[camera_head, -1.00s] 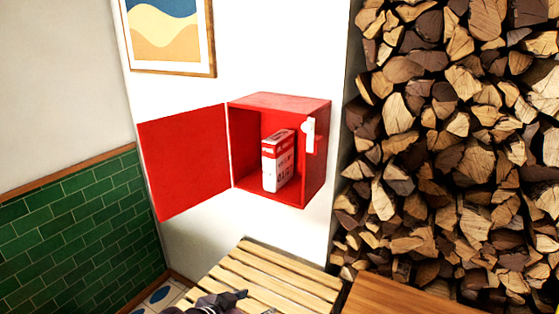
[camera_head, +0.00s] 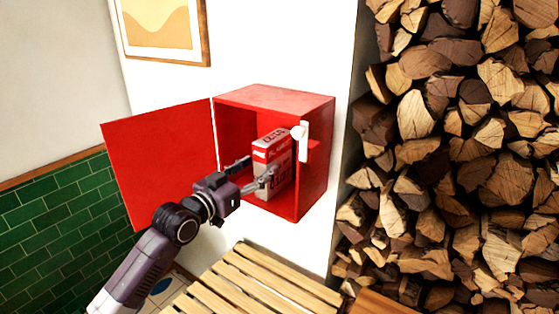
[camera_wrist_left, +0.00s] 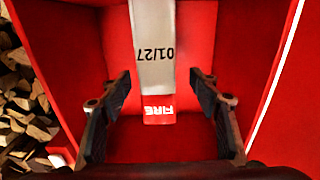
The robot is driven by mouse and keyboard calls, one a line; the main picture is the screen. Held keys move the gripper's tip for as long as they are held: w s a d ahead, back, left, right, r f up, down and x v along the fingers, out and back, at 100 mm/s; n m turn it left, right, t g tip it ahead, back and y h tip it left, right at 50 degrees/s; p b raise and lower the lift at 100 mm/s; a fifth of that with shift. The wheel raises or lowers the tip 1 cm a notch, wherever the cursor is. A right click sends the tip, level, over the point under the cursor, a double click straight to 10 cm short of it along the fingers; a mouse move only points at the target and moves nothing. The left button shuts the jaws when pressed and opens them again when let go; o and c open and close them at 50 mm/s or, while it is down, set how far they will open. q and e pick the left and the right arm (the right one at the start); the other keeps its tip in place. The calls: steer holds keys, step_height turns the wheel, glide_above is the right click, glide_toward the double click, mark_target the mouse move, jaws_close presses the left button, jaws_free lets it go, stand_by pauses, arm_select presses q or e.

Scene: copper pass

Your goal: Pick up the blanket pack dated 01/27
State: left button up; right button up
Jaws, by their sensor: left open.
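The blanket pack (camera_head: 273,165) is a red and white box standing upright inside the open red cabinet (camera_head: 315,175). In the left wrist view the pack (camera_wrist_left: 153,60) shows the date 01/27 on its white face and the word FIRE on a red band. My left gripper (camera_head: 254,175) is open at the cabinet's mouth, in front of the pack. In the left wrist view its fingers (camera_wrist_left: 160,115) stand apart on either side of the pack's near end, with gaps to both sides. My right gripper is not in view.
The red cabinet door (camera_head: 160,165) hangs open to the left. A white latch (camera_head: 302,140) is on the cabinet's right edge. A slatted wooden bench (camera_head: 250,285) is below, and stacked firewood (camera_head: 465,150) fills the right.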

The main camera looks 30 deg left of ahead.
mark_target(274, 159)
arm_select(q)
steer(key=shift+w+d+r+p, duration=0.1)
steer(key=shift+w+p, duration=0.15)
steer(key=shift+w, duration=0.25)
steer(key=shift+w+d+r+p, duration=0.1)
steer(key=shift+w+p, duration=0.15)
steer(key=shift+w, duration=0.25)
steer(key=w, duration=0.1)
steer(key=w+p, duration=0.2)
steer(key=w, duration=0.1)
steer(key=shift+d+f, duration=0.2)
steer(key=shift+d, duration=0.15)
steer(key=shift+w+d+f, duration=0.1)
steer(key=shift+w, duration=0.4)
steer(key=shift+c, duration=0.4)
steer(key=c, duration=0.5)
jaws_close()
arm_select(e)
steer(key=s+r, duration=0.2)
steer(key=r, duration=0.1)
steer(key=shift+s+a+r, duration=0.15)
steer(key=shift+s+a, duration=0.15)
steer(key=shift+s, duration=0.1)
